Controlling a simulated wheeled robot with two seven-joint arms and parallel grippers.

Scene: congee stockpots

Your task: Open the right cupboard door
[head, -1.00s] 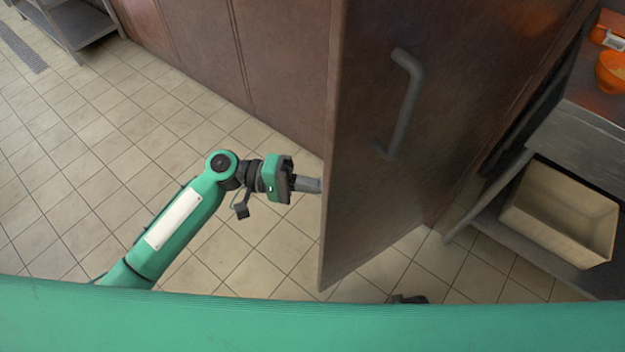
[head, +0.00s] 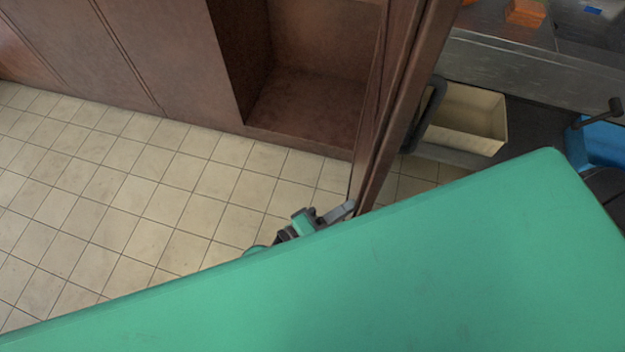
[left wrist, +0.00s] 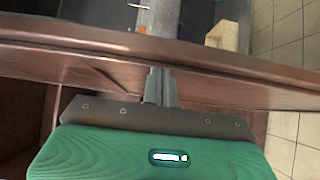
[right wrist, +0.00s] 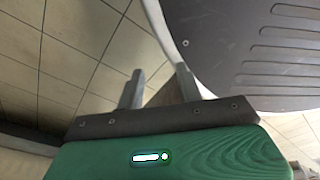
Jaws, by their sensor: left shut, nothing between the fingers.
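The brown right cupboard door (head: 402,100) stands open, seen nearly edge-on in the head view. Its dark grey handle (head: 431,112) is on the far face, to the right. The cupboard's brown interior (head: 318,95) shows left of the door. My left gripper (head: 345,210) is shut and empty, its tips at the door's inner side near the lower edge. In the left wrist view its fingers (left wrist: 160,84) point at the door panel (left wrist: 225,88); whether they touch is unclear. My right gripper (right wrist: 160,85) is open and empty, out of the head view.
A steel counter (head: 500,60) with an orange container (head: 525,12) stands right of the door. A cream bin (head: 465,118) sits below it, and a blue object (head: 600,145) is farther right. The tiled floor (head: 130,200) at left is clear.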

